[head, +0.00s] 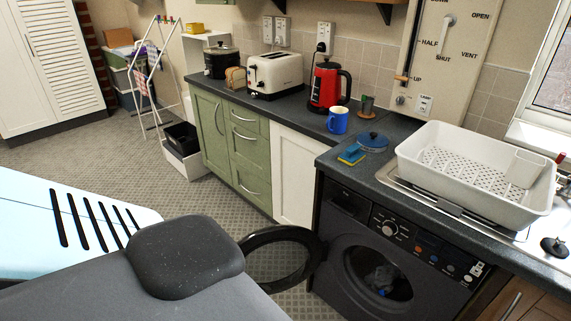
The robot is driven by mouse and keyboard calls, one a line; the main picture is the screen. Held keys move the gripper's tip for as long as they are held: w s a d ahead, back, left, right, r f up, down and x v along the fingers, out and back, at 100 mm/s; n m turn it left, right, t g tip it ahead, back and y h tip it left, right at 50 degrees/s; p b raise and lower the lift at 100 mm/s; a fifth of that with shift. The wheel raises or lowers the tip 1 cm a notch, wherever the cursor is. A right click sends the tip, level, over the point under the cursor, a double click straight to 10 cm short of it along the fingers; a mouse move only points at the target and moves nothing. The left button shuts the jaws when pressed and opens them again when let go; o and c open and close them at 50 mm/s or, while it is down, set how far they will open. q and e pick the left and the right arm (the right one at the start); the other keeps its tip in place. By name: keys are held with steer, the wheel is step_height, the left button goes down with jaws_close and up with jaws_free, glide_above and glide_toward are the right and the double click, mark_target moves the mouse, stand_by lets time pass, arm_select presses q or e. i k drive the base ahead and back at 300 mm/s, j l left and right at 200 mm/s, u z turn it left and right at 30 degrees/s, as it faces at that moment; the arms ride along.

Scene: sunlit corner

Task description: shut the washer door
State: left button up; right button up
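The washer (345,245) is a dark front-loading machine under the counter at the lower right. Its round dark door (275,234) is open, swung out to the left of the machine with its ring seen at a slant. The door opening (378,273) faces the room, and some grey-blue cloth (380,278) shows inside the drum. The lower part of the door is partly hidden by a grey shape in the foreground. Neither of my grippers is in view.
The counter above holds a white dish rack (475,170), blue mug (338,121), red kettle (327,86), toaster (275,74) and blue lid (372,141). A white cabinet door (297,178) is left of the washer. Patterned floor (225,200) is clear beyond the door; a clothes airer (150,80) stands farther back.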

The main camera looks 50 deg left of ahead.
mark_target(276, 256)
steer(key=j+z, duration=0.4)
steer(key=k+j+z, duration=0.1)
steer(key=j+z, duration=0.15)
steer(key=z, duration=0.15)
steer(key=k+j+z, duration=0.1)
steer(key=j, duration=0.2)
steer(key=k+j+z, duration=0.25)
steer(key=j, duration=0.3)
steer(key=k+j, duration=0.2)
steer(key=j, duration=0.2)
steer(key=k+j+z, duration=0.15)
steer(key=j, duration=0.3)
steer(key=k+j, duration=0.3)
steer(key=k+j+z, duration=0.15)
steer(key=j, duration=0.35)
steer(key=k+j, duration=0.35)
steer(key=j, duration=0.15)
steer(key=k+j, duration=0.75)
steer(key=j, duration=0.2)
